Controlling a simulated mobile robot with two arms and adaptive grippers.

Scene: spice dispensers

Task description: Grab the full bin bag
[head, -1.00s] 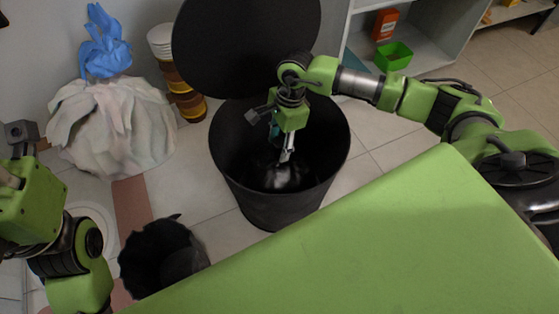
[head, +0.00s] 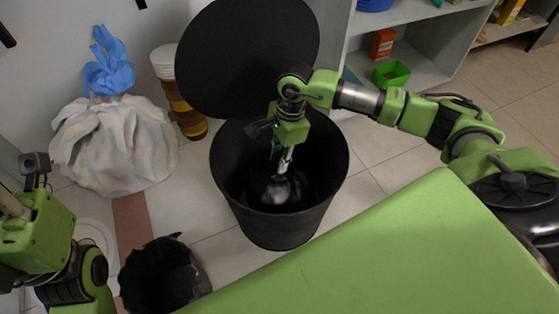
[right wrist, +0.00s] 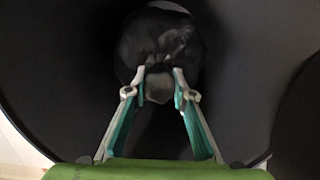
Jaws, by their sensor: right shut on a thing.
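A full black bin bag (head: 276,190) stands inside a large black bin (head: 268,226) in the middle of the head view. The bin's round lid (head: 248,55) is raised behind it. My right gripper (head: 282,165) reaches down into the bin and is shut on the top of the bag. In the right wrist view, the fingers (right wrist: 159,85) close on the bag's gathered top, with the dark shiny bag (right wrist: 150,42) beyond them. My left arm shows at the lower left of the head view, but its fingertips are out of frame.
A pale sack with a blue tied top (head: 108,75) stands at the left. A smaller black bin (head: 160,275) is on the floor in front. Stacked tubs (head: 185,110) stand by the wall. Shelves (head: 410,60) are behind at the right. A green surface (head: 420,245) fills the front right.

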